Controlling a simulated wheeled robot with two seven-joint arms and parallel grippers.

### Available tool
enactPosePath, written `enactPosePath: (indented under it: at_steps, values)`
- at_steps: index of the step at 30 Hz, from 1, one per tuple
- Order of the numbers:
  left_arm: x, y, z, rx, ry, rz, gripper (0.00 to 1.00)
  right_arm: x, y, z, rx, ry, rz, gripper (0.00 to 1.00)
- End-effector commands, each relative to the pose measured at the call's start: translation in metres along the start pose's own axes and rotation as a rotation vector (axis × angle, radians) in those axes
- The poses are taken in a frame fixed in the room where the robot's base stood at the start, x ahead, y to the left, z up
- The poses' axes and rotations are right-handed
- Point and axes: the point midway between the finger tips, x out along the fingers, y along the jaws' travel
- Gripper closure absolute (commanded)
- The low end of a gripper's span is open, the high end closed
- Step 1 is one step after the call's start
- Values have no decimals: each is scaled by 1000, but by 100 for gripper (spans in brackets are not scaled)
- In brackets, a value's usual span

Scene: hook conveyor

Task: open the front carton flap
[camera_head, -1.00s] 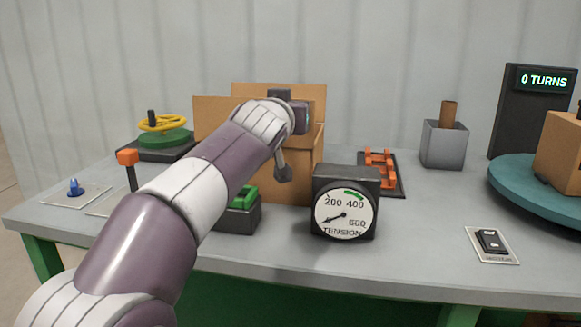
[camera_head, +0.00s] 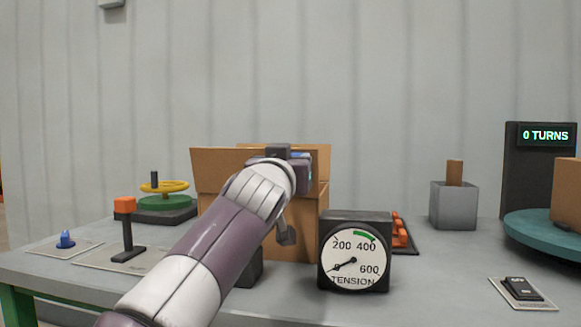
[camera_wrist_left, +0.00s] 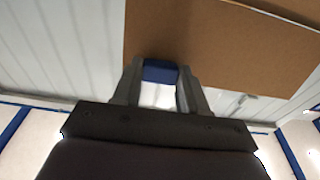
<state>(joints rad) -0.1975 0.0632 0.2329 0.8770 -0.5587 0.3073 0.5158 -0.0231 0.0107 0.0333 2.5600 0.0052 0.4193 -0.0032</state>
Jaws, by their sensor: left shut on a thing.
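The open-topped brown carton (camera_head: 309,216) stands on the bench behind my left arm, with its left flap (camera_head: 217,163) and back flap (camera_head: 318,153) raised. My left gripper (camera_head: 297,155) is at the carton's upper front edge; its wrist and arm hide much of the front. In the left wrist view my gripper's fingers (camera_wrist_left: 160,88) are shut on a blue tab (camera_wrist_left: 160,73), at the edge of a brown cardboard panel (camera_wrist_left: 220,45). I cannot tell from the head view how far the front flap is folded. My right gripper is not in view.
A tension gauge (camera_head: 356,262) stands close to the carton's front right. An orange-topped lever (camera_head: 125,206) and yellow handwheel (camera_head: 165,187) are to the left.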

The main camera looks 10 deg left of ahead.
Motion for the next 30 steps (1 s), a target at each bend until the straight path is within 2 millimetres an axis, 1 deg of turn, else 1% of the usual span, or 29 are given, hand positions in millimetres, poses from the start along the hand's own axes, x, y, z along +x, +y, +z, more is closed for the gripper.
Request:
enactPosePath:
  at_steps: [1,5,6,7,8,16,20,23,27,30]
  values:
    - [1,0,4,0,-11,-1,100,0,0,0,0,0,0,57]
    - [1,0,5,0,-12,-2,100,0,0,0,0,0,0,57]
    - [2,0,6,0,-12,-1,45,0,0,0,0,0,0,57]
    - [2,0,5,0,-12,-1,35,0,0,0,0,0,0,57]
    - [1,0,5,0,-11,-1,32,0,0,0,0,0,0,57]
    - [0,0,4,0,-7,-1,32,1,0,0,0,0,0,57]
    - [-10,0,5,1,-6,0,32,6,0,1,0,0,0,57]
    - [-31,0,6,0,-5,-1,32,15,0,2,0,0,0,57]
    - [-69,0,6,-1,-4,1,32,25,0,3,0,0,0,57]
    - [-94,1,5,-1,-6,1,32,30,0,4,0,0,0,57]
